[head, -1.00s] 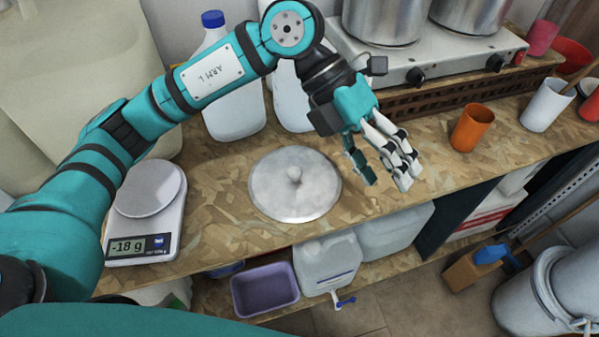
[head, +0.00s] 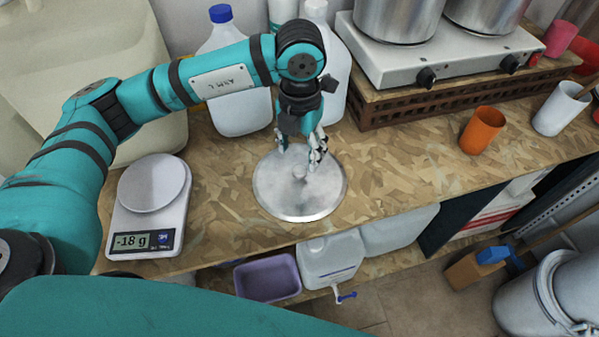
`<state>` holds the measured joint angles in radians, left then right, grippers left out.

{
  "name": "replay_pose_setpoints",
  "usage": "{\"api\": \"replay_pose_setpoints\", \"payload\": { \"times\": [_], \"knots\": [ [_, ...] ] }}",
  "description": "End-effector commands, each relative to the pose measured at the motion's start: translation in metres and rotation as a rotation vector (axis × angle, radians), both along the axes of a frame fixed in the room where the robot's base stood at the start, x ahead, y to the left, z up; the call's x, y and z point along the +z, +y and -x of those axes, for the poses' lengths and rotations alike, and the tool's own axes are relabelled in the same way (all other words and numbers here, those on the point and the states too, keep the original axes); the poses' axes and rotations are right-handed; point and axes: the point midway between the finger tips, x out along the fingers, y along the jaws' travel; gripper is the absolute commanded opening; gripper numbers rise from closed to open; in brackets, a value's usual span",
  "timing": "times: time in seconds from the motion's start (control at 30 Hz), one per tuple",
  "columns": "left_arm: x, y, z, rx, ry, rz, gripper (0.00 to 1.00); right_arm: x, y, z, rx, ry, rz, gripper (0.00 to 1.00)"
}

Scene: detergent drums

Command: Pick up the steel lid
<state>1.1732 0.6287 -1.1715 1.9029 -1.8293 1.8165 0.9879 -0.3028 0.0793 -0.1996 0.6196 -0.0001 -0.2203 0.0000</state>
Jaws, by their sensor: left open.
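The steel lid (head: 298,200) is a round grey disc with a small knob (head: 299,173) in its middle. It lies flat on the wooden worktop (head: 400,190). My left gripper (head: 302,160) points down over the back half of the lid, with its fingers open and close to the knob. I cannot tell whether a finger touches the knob. My right gripper is not in view.
A kitchen scale (head: 152,205) reading -18 g stands left of the lid. White jugs (head: 240,110) stand behind it. A hotplate with steel pots (head: 440,55) is at the back right. An orange cup (head: 482,130) stands to the right. The worktop between is clear.

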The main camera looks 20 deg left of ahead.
Motion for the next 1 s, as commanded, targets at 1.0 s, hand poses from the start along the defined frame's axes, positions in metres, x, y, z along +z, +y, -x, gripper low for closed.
{"api": "replay_pose_setpoints", "payload": {
  "times": [1.0],
  "knots": [
    [-0.061,0.0,0.002,-0.002,0.0,0.001,0.3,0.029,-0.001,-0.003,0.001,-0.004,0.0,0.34]
  ]
}}
